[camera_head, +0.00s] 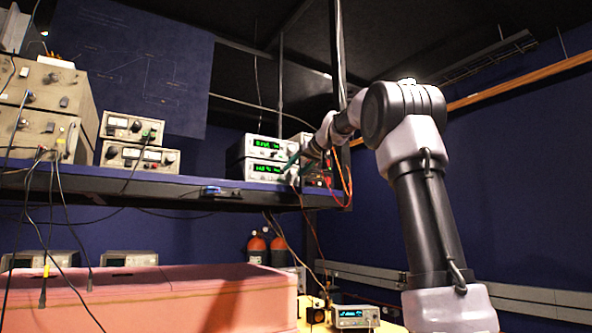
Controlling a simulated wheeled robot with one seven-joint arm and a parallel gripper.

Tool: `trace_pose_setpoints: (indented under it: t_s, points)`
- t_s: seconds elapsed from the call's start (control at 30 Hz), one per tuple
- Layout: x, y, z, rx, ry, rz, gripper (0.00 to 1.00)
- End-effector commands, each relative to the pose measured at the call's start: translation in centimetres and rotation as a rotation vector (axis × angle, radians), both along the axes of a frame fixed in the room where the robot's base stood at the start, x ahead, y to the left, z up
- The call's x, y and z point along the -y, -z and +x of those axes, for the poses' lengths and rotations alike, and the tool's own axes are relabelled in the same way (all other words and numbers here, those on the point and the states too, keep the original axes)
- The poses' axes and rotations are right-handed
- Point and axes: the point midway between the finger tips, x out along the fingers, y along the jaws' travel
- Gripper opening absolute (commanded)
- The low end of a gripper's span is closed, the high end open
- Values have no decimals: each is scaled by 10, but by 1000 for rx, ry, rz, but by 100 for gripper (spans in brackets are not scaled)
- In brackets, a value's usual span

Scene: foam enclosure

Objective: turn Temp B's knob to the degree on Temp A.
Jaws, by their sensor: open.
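Two white instruments with green lit displays are stacked on the dark shelf at the picture's middle: an upper one (264,144) and a lower one (258,171). They look like the Temp units, but I cannot read any label that tells A from B. Their digits are too small and blurred to read surely. My gripper (294,168) is small in view, at the right side of the stack's front, near the lower unit. It is open, and nothing shows held in it. It and my arm cover the right part of the fronts, so the knobs are not clear.
A dark instrument (318,180) with red and orange cables stands right of the stack. Grey meters (137,158) and beige boxes (42,105) stand on the shelf's left. A vertical post (338,55) rises behind my wrist. A pink foam wall (150,300) lies below.

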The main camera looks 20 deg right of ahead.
Motion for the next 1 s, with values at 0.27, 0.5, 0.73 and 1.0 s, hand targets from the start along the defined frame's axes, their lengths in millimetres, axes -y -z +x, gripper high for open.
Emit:
trace_pose_setpoints:
  t_s: [0.27,0.5,0.73,1.0]
  points:
    - [-1,1,2,0,0,0,61]
    - [-1,1,2,0,0,0,0]
    - [0,1,2,-5,2,17,0]
    - [2,1,2,-38,3,140,0]
